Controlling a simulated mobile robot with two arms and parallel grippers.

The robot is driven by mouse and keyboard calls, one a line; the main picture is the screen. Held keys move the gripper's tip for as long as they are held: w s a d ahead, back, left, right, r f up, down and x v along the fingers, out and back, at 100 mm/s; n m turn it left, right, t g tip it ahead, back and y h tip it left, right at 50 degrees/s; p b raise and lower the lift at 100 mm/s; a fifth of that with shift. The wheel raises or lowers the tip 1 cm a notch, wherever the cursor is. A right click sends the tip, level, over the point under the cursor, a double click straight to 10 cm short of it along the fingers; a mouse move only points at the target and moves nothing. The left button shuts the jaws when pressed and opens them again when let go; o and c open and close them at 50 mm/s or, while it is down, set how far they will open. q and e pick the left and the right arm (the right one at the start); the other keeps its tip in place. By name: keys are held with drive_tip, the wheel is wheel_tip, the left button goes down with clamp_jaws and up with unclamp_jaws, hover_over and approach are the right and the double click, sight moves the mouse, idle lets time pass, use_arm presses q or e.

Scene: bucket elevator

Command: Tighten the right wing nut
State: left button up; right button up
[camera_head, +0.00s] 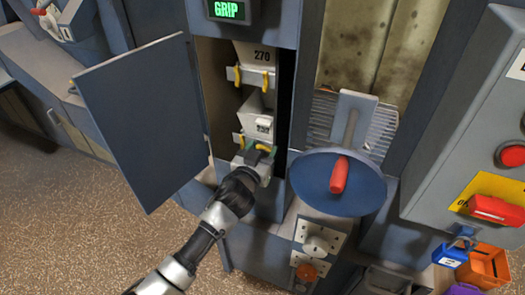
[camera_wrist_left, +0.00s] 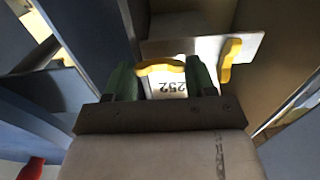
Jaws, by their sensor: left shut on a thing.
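My left gripper (camera_head: 262,150) reaches into an open cabinet and is shut on the right yellow wing nut (camera_head: 265,148), below the middle bucket (camera_head: 252,119). In the left wrist view, the green fingers of my left gripper (camera_wrist_left: 163,82) stand on both sides of this wing nut (camera_wrist_left: 160,68), with a white plate marked 252 (camera_wrist_left: 172,88) behind it, upside down. The left yellow wing nut (camera_head: 240,142) is free, just left of the gripper; it also shows in the left wrist view (camera_wrist_left: 229,60). My right gripper is not in view.
The blue cabinet door (camera_head: 142,120) stands open on the left. A bucket marked 270 (camera_head: 256,56) with two yellow wing nuts hangs above. A blue wheel with a red handle (camera_head: 338,175) is close on the right. A display (camera_head: 229,10) reads GRIP.

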use_arm(q)
drive_tip(key=shift+m, duration=0.4)
drive_tip(key=m, duration=0.3)
drive_tip(key=shift+m, duration=0.4)
drive_tip(key=m, duration=0.4)
drive_tip(key=shift+d+f+m+p, duration=0.1)
drive_tip(key=shift+d+m+p, duration=0.05)
drive_tip(key=shift+m+p, duration=0.15)
drive_tip(key=shift+f+m, duration=0.15)
drive_tip(key=shift+m, duration=4.05)
drive_tip(key=o, duration=0.9)
